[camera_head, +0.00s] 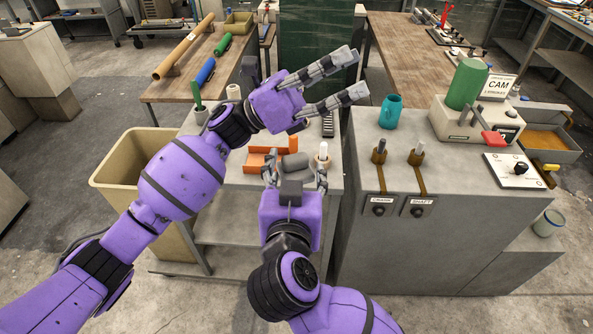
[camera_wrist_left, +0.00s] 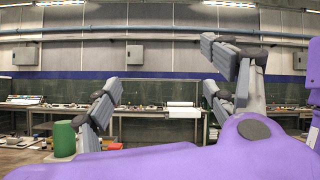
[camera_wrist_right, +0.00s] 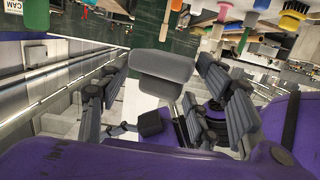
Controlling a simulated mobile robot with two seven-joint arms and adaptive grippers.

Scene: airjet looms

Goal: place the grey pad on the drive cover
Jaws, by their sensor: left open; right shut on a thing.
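The grey pad (camera_head: 296,161) is between the fingers of my right gripper (camera_head: 295,176), which is shut on it, above the small cart left of the grey cabinet. The pad also shows as a rounded grey block in the right wrist view (camera_wrist_right: 163,68). My left gripper (camera_head: 338,84) is open and empty, raised over the cart's far end; its spread fingers show in the left wrist view (camera_wrist_left: 165,100). No part is labelled drive cover; the grey cabinet (camera_head: 375,245) with CRANK and SHAFT labels may be it. The pad is apart from the cabinet.
An orange tray (camera_head: 262,160) lies on the cart. A tan bin (camera_head: 128,165) stands left.

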